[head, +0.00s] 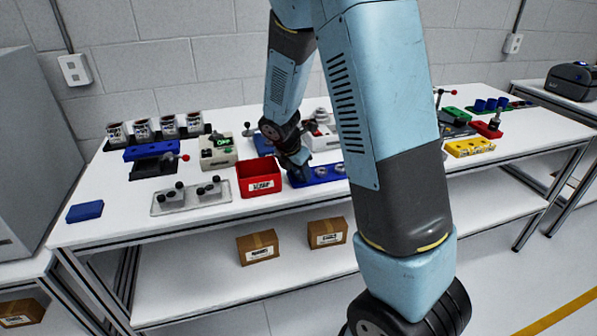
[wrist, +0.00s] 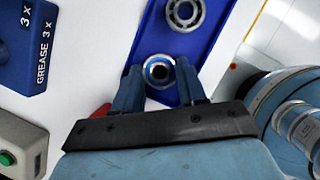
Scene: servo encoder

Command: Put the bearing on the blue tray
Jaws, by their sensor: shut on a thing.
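My gripper (wrist: 160,88) is shut on a ring-shaped metal bearing (wrist: 157,68), which shows between its two blue fingers in the wrist view. The bearing is over the blue tray (wrist: 143,45); I cannot tell whether it touches the tray. Another bearing (wrist: 184,12) lies on the tray farther up in that view. In the head view my gripper (head: 297,172) is low at the left end of the blue tray (head: 315,181), beside the red bin. Round metal bearings (head: 340,169) show farther right on the tray. My arm hides part of the tray's right side.
A red scrap bin (head: 259,178) stands just left of the tray. A blue grease block (wrist: 30,45) shows in the wrist view. A clear plate with black knobs (head: 191,196) lies farther left. The bench's front left has free room.

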